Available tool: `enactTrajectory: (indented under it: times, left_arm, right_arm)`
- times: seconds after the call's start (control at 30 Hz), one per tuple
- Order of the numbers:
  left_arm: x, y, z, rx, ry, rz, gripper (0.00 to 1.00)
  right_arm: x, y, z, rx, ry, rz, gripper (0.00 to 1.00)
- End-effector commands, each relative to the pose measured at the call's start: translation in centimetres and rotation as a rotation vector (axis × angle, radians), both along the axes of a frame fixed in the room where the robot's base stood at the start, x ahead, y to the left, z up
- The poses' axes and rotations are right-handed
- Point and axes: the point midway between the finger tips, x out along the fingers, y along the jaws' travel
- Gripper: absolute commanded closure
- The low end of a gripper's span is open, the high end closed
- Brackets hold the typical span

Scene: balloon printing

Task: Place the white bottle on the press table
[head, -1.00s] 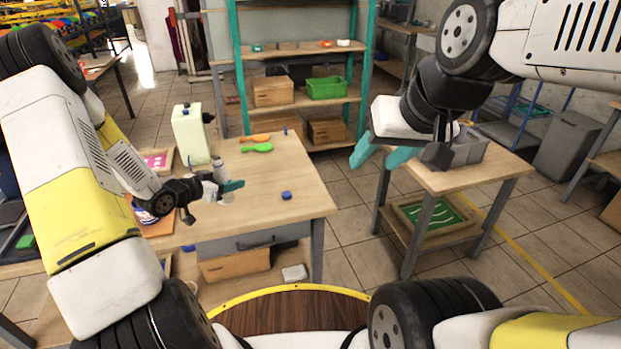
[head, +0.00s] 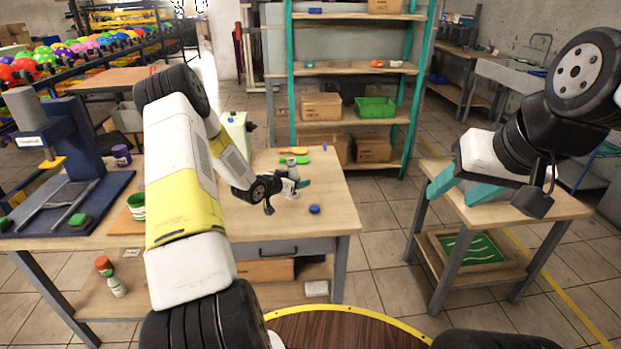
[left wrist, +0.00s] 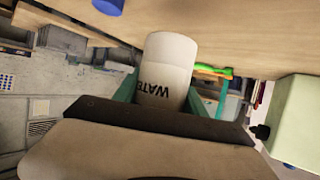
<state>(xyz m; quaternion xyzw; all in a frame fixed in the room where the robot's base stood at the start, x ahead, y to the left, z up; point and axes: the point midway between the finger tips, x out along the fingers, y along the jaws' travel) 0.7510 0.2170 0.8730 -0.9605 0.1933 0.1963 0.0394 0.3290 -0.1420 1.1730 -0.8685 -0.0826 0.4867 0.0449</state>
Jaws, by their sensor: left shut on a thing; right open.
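The white bottle (left wrist: 168,68), with dark lettering on it, stands between the teal fingers of my left gripper (left wrist: 165,100) in the left wrist view. In the head view the left gripper (head: 299,186) is shut on the bottle (head: 292,168), over the right part of the wooden table. I cannot tell whether the bottle's base touches the tabletop. A blue press (head: 68,150) on a dark blue base stands on the table surface (head: 95,222) at the left. My right gripper (head: 455,186) is open, with teal fingers, in front of the small side table at the right.
My left arm hides the middle table.

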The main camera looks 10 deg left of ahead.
Motion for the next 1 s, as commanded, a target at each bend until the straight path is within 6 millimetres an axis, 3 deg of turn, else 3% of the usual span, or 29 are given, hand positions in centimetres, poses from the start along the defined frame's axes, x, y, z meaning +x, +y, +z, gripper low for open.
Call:
enactTrajectory:
  times: [0.3,0.5,0.87,0.9,1.0]
  left_arm:
    - [2.4,-0.7,-0.5,0.000,0.000,0.000,1.00]
    - [2.3,-0.6,-3.5,-0.001,0.000,0.000,1.00]
    - [2.3,-0.6,-4.0,-0.001,0.000,0.000,1.00]
    - [2.3,-0.6,-4.0,0.000,0.000,0.000,0.48]
    - [2.3,-0.6,-4.0,0.000,0.000,0.000,0.30]
  right_arm:
    - [0.0,0.0,0.0,0.000,0.000,0.000,0.50]
    - [0.0,0.0,0.0,0.000,0.000,0.000,0.50]
    - [0.0,0.0,0.0,0.000,0.000,0.000,0.50]
    - [0.0,0.0,0.0,0.000,0.000,0.000,0.50]
    - [0.0,0.0,0.0,0.000,0.000,0.000,0.50]
